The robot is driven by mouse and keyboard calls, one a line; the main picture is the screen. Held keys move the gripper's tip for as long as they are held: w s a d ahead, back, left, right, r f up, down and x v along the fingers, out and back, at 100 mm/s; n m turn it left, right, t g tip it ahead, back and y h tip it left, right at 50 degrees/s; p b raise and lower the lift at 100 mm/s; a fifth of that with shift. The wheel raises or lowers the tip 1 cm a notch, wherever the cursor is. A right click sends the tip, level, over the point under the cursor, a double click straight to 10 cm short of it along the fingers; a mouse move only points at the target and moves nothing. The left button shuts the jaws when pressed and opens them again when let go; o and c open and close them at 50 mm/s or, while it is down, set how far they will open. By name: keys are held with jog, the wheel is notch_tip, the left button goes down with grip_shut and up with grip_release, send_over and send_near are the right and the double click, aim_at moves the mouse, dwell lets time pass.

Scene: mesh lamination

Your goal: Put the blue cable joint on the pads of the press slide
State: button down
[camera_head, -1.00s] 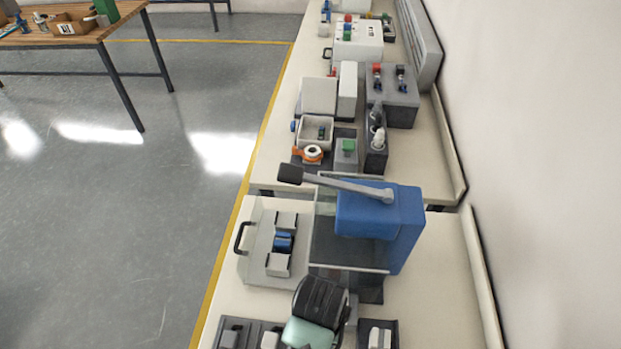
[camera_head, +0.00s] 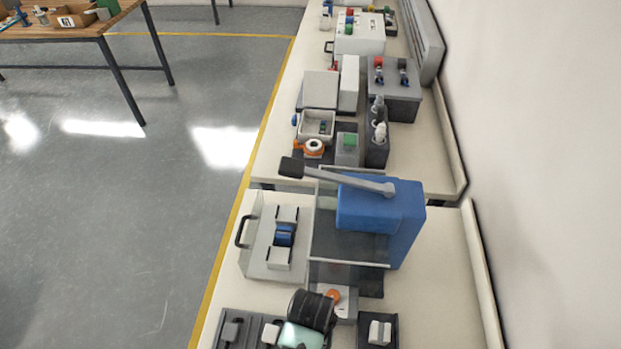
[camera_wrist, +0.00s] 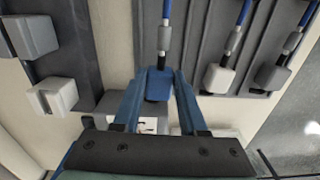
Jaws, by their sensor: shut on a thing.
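In the wrist view, my gripper (camera_wrist: 159,72) is shut on the blue cable joint (camera_wrist: 158,88). A grey sleeve and a blue cable stretch from the joint toward the top of the picture, above a dark rack. In the head view, the wrist of my arm (camera_head: 312,310) is at the bottom, and it hides the fingers and joint. The press slide (camera_head: 262,262) is farther up, left of the blue press (camera_head: 380,213). It carries two light blocks with a dark blue part (camera_head: 285,236) between them. My gripper is apart from the slide.
The press has a clear guard and a long lever (camera_head: 340,180) reaching left. An orange button (camera_head: 333,295) is close to my wrist.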

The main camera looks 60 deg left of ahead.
jog(key=shift+f+p, duration=0.4)
jog(key=shift+f, duration=0.75)
jog(key=shift+f, duration=0.1)
jog(key=shift+f, duration=0.15)
jog(key=shift+c, duration=2.2)
grip_release()
jog(key=shift+f+b, duration=0.1)
jog(key=shift+b, duration=0.4)
notch_tip(320, 180, up, 13)
jog(key=shift+w+b, duration=0.15)
jog(key=shift+b, duration=0.2)
jog(key=shift+d, duration=0.1)
